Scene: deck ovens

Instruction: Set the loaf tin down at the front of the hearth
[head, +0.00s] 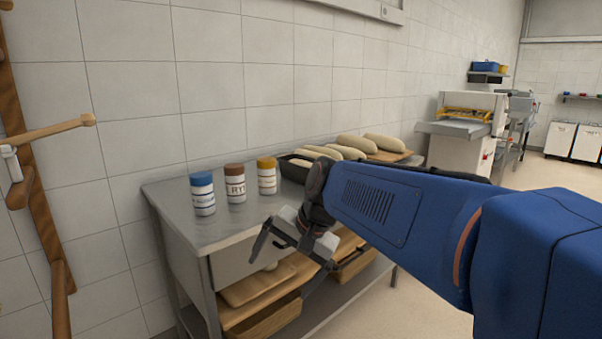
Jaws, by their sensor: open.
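My gripper (282,272) hangs in front of the steel table's front edge, with its two dark fingers spread apart and nothing seen between them. A dark tin (289,171) stands on the table behind my wrist, with something pale in it. My arm hides part of it, so I cannot tell whether it is the loaf tin. It is apart from the fingers. The hearth is not in view.
Three jars with blue (202,193), brown (235,184) and orange (267,176) lids stand on the steel table (180,215). Several pale loaves (358,145) lie behind, some on a wooden board (392,156). Wooden boxes (262,318) fill the lower shelf. Open floor lies right.

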